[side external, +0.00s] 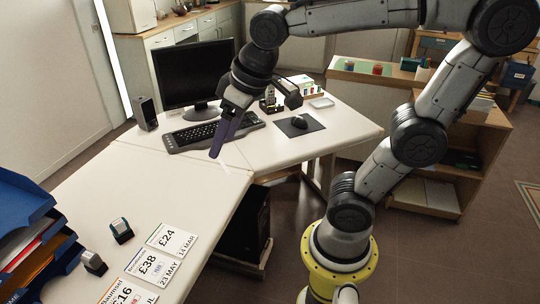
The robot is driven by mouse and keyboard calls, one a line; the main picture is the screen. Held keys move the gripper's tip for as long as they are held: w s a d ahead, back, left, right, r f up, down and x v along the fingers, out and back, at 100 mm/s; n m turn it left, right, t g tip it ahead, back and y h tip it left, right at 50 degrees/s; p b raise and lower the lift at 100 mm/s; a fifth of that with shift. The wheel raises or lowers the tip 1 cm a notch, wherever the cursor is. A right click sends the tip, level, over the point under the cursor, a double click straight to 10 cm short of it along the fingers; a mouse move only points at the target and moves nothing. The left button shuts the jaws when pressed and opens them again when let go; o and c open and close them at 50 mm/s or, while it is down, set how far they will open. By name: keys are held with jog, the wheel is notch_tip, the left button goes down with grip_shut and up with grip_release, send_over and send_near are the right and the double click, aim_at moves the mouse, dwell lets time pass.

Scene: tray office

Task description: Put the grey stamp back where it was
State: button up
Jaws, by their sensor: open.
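Two small stamps stand on the near left part of the white desk. One is the grey stamp (94,263), beside the blue paper trays. The other is a dark stamp (121,230) with a greenish top, a little farther back and to the right. My gripper (217,153) is open and empty, with its dark fingers pointing down above the desk near the keyboard. It is well apart from both stamps, to their upper right in the picture.
Price and date cards (150,264) lie right of the stamps. Stacked blue trays (22,225) stand at the left edge. A monitor (196,75), keyboard (205,133) and mouse (299,122) are at the back. The middle of the desk (150,185) is clear.

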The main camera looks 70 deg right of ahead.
jog(key=s+d+f, duration=0.1)
jog(key=s+f, duration=0.2)
jog(key=s, duration=0.5)
jog(key=shift+s+d+f+t, duration=0.15)
jog(key=shift+s+f+t, duration=0.15)
jog(key=shift+f+t, duration=0.1)
dwell(0.6)
